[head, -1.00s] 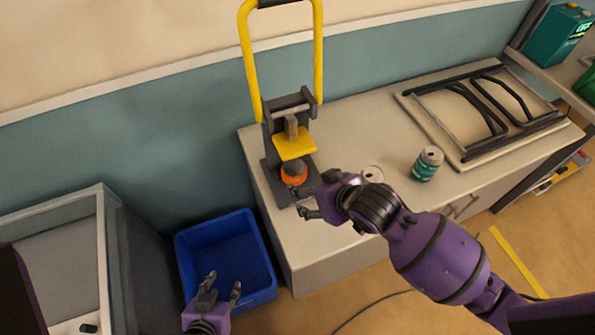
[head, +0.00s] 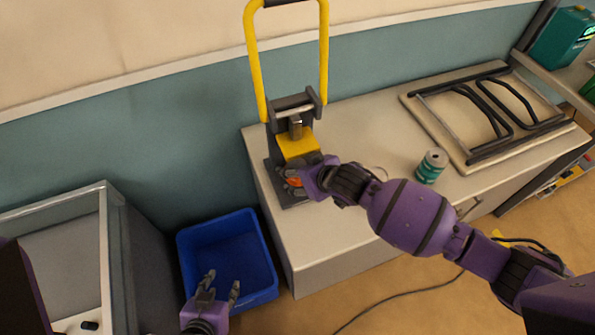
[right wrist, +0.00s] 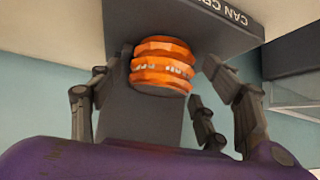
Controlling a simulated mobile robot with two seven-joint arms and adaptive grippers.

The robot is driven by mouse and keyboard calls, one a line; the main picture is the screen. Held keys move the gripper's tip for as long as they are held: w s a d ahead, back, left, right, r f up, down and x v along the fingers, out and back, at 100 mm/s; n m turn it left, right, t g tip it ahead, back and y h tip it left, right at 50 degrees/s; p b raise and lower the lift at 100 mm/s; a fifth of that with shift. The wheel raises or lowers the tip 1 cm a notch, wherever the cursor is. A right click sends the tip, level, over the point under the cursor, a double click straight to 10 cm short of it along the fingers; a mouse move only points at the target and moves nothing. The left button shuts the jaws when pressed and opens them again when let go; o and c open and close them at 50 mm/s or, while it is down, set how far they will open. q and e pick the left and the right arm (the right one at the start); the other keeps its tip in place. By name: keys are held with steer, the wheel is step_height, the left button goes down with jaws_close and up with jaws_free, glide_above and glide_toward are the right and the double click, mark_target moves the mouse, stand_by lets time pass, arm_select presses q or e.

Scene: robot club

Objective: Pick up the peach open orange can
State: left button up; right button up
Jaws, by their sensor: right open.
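The orange can (right wrist: 162,66) looks squashed into a short, ridged shape in the right wrist view. It sits in the can crusher (head: 296,127), below its yellow block. In the head view only a bit of the orange can (head: 295,182) shows past my right gripper (head: 290,178). My right gripper (right wrist: 165,98) is open, with its fingers on both sides of the can and apart from it in the wrist view. My left gripper (head: 219,287) is open and empty in front of the blue bin. Whether the can's top is open cannot be seen.
The crusher's tall yellow handle (head: 251,60) stands up at the back. A green can (head: 432,166) stands on the cabinet top (head: 350,120) to the right, near a folded frame (head: 490,110). A blue bin (head: 264,296) stands on the floor at the left.

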steer(key=shift+c, duration=0.2)
steer(key=c, duration=0.9)
steer(key=shift+r, duration=0.2)
